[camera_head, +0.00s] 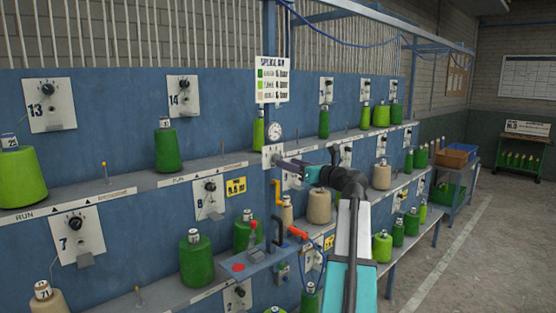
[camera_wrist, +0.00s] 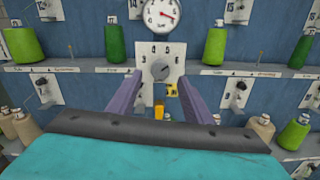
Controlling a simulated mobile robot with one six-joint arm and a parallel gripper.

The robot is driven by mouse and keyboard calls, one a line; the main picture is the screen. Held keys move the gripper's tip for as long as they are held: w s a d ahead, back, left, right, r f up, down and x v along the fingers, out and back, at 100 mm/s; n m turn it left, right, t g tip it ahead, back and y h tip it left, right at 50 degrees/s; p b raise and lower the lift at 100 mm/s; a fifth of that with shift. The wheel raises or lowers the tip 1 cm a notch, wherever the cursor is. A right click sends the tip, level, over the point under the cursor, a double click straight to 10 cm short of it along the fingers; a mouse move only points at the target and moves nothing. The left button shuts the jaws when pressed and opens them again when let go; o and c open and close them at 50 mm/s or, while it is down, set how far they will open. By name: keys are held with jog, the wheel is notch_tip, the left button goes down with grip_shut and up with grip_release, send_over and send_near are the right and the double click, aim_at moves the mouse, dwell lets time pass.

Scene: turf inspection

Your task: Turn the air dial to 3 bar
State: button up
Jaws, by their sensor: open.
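The air dial (camera_wrist: 160,70) is a grey round knob on a pale square plate (camera_wrist: 147,87) marked with numbers from 3 to 6. A mark on the knob seems to slant to the upper right; the exact number it points at is too small to tell. A round white gauge (camera_wrist: 162,14) with a red needle pointing right sits just above; it also shows in the head view (camera_head: 274,131). My gripper (camera_wrist: 160,76) is open, its two purple fingers on either side of the knob. Whether they touch it is unclear. In the head view, my gripper (camera_head: 289,163) reaches the dial plate (camera_head: 268,154).
Green and beige cones stand on shelves along the blue wall (camera_head: 110,90). A sign (camera_head: 272,80) hangs above the gauge. The floor (camera_head: 480,245) at right is clear.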

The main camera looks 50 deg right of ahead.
jog(key=w+p, duration=0.1)
jog(key=w, duration=0.4)
jog(key=shift+d, duration=0.15)
